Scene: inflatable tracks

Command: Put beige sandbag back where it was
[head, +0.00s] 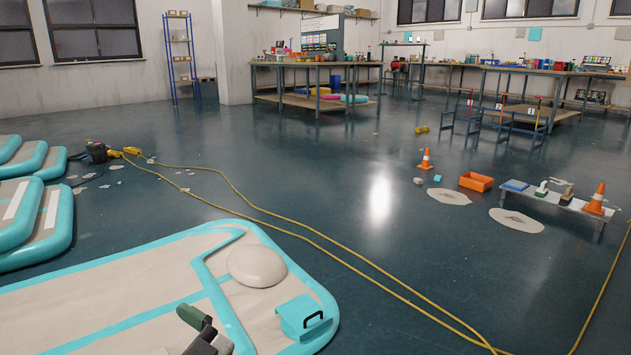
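A rounded beige sandbag (257,266) lies on the near end of a beige inflatable track (110,292) with turquoise edges. It rests inside the section marked off by turquoise strips, close to the far corner. My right gripper is out of view.
Yellow cables (300,236) run across the floor beyond the track. More inflatable tracks (35,222) are stacked at left. A low bench (555,199) with an orange cone (596,198), an orange crate (476,181) and flat beige patches (449,197) are at right. The middle floor is mostly clear.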

